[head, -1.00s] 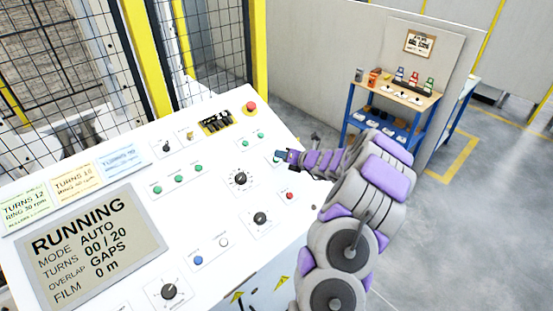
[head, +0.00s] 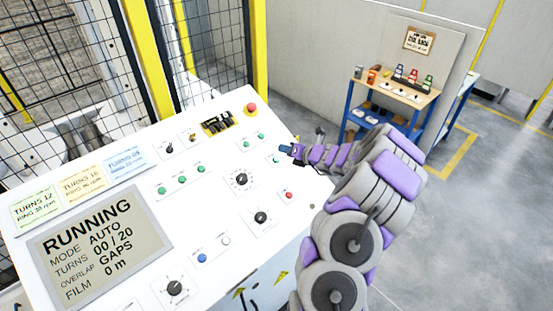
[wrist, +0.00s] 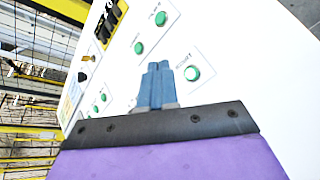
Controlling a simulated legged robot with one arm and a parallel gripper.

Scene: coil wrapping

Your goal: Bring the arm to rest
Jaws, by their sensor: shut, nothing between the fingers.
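I cannot tell the gap between fingertips and panel. My arm bends in from the lower right. The panel's screen (head: 100,245) reads RUNNING, MODE AUTO, TURNS 00/20, OVERLAP GAPS, FILM 0 m.
A red button (head: 252,107) sits at the panel's top right, with knobs and green buttons across it. A black mesh fence with yellow posts (head: 259,50) stands behind. A blue-framed shelf (head: 433,112) with small items stands at right. The grey floor at right is clear.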

